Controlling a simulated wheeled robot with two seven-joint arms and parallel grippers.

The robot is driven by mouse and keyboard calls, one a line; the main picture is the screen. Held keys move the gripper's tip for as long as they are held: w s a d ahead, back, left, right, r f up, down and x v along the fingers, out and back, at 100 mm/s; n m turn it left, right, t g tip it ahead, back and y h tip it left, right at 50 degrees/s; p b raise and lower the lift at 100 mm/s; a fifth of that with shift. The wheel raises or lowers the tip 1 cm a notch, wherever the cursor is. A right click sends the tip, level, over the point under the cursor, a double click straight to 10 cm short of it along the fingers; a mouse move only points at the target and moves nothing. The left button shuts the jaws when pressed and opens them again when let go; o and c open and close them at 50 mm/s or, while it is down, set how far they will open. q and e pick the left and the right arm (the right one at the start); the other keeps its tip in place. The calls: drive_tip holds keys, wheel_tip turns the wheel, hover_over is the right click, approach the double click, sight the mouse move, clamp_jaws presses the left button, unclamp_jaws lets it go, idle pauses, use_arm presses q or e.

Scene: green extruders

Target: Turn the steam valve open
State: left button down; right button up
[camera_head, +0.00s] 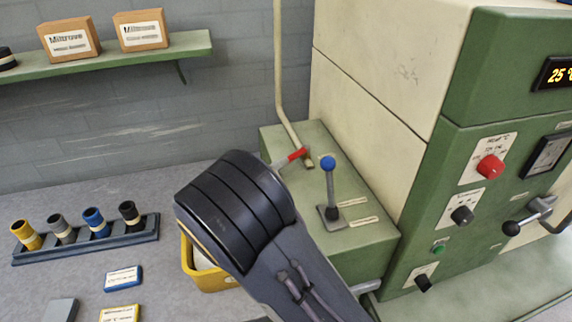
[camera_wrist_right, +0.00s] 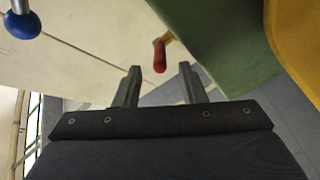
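The steam valve's red handle (camera_head: 297,154) sits at the foot of the cream pipe (camera_head: 281,80), on top of the low green housing. It also shows in the right wrist view (camera_wrist_right: 159,55), just beyond the gap between my fingertips. My right gripper (camera_wrist_right: 160,68) is open and empty, with a finger to either side of the line to the handle; I cannot tell the exact distance. In the head view my dark right wrist (camera_head: 235,210) is left of and below the handle and hides most of the gripper. My left gripper is not in view.
A blue-knobbed lever (camera_head: 328,163) stands close right of the handle, also seen in the right wrist view (camera_wrist_right: 22,24). A yellow bin (camera_head: 205,278) is partly behind my wrist. The tall green machine (camera_head: 480,130) stands right. A rack of coloured cylinders (camera_head: 90,245) is left.

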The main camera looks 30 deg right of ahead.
drive_tip(key=shift+v, duration=1.1)
drive_tip(key=shift+c, duration=0.5)
